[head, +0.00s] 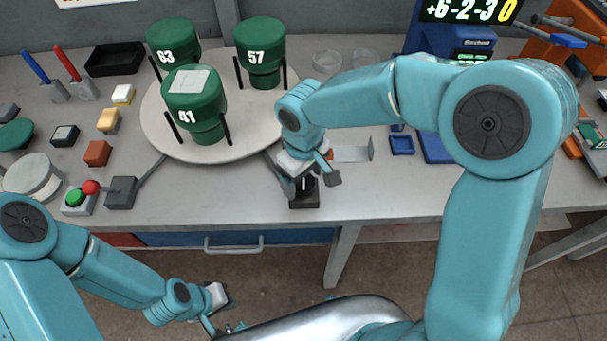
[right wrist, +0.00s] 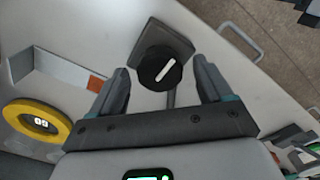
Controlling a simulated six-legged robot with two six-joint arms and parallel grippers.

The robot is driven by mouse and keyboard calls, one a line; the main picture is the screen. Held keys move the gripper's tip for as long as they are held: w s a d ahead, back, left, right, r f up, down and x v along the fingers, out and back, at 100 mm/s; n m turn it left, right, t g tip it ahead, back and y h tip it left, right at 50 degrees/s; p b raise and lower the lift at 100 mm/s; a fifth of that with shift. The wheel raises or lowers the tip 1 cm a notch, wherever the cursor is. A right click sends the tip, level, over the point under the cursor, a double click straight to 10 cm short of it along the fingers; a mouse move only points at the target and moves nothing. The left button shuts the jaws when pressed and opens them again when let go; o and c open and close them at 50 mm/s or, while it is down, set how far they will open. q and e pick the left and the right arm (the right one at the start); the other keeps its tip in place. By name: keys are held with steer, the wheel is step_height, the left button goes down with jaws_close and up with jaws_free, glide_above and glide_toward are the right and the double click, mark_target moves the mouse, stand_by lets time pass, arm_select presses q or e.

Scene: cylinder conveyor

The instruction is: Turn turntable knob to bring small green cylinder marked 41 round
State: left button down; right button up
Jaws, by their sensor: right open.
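The green cylinder marked 41 (head: 193,100) stands at the front of the round pale turntable (head: 240,138), with a pale patch on its top. Green cylinders marked 63 (head: 172,42) and 57 (head: 260,48) stand behind it. The black turntable knob (head: 305,186) is on a dark base at the table's front edge. It shows in the right wrist view (right wrist: 158,70) with a white line across it. My right gripper (head: 309,186) is open above the knob, its fingers on either side. Contact cannot be told. My left gripper (head: 216,312) is low before the table; its jaws are unclear.
A metal bracket (head: 352,154) stands right of the knob. A yellow ring (right wrist: 37,121) shows in the right wrist view.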

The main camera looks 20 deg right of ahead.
mark_target(304, 181)
steer(key=c, duration=1)
steer(key=shift+c, duration=0.2)
steer(key=shift+n, duration=0.3)
steer(key=o, duration=1)
steer(key=shift+o, duration=0.2)
step_height(304, 181, up, 16)
steer(key=shift+r, duration=0.2)
